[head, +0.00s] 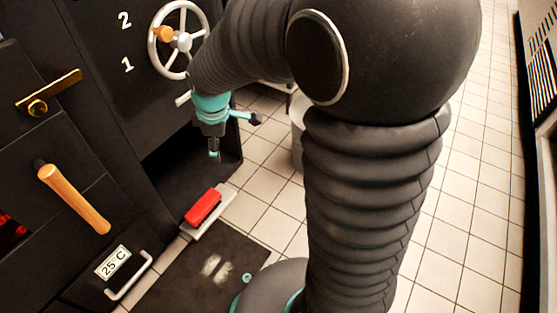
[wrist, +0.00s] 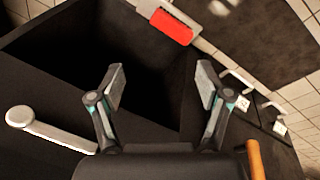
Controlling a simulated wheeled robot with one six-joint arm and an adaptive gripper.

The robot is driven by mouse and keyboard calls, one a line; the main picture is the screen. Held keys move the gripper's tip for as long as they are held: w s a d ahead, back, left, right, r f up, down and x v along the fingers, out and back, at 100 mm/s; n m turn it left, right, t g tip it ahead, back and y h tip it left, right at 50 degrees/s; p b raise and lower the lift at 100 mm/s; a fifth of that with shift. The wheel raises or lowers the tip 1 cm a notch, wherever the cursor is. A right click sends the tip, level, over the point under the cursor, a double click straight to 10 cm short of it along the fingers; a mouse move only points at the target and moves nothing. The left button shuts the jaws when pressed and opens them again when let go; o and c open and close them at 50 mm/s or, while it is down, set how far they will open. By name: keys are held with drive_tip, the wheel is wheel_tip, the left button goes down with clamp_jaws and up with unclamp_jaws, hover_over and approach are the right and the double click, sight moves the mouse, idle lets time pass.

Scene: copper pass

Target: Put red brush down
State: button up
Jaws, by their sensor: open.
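The red brush (head: 203,207) lies on a pale flat strip (head: 224,208) low down, at the edge of a dark mat. It also shows at the top of the wrist view (wrist: 170,27), apart from my gripper. My gripper (head: 214,156) is above and behind the brush in the head view, in front of the black cabinet. In the wrist view my gripper (wrist: 160,78) has its two fingers wide apart with nothing between them. A dark recess shows beyond the fingers.
The black cabinet carries a spoked handwheel (head: 182,41), a wooden handle (head: 74,198), a brass handle (head: 48,92) and a 25°C display (head: 113,263). The dark mat (head: 195,272) has pale smudges. Pale floor tiles (head: 465,200) are clear at right.

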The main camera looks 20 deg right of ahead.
drive_tip(key=s+d+r+m+t, duration=0.1)
drive_tip(key=s+d+r+m, duration=0.1)
drive_tip(key=s, duration=0.5)
drive_tip(key=s+d+r+m+t, duration=0.1)
drive_tip(key=s+d+r+m, duration=0.2)
drive_tip(key=s+r+m, duration=0.2)
drive_tip(key=s+d+r+m+t, duration=0.1)
drive_tip(key=s+d+r+m, duration=0.1)
drive_tip(key=s+r+m, duration=0.2)
drive_tip(key=s+m, duration=0.2)
drive_tip(key=s, duration=0.2)
drive_tip(key=shift+s+d, duration=0.25)
drive_tip(key=shift+s, duration=0.1)
drive_tip(key=shift+r, duration=0.1)
wheel_tip(320, 180, up, 7)
drive_tip(key=p, duration=0.7)
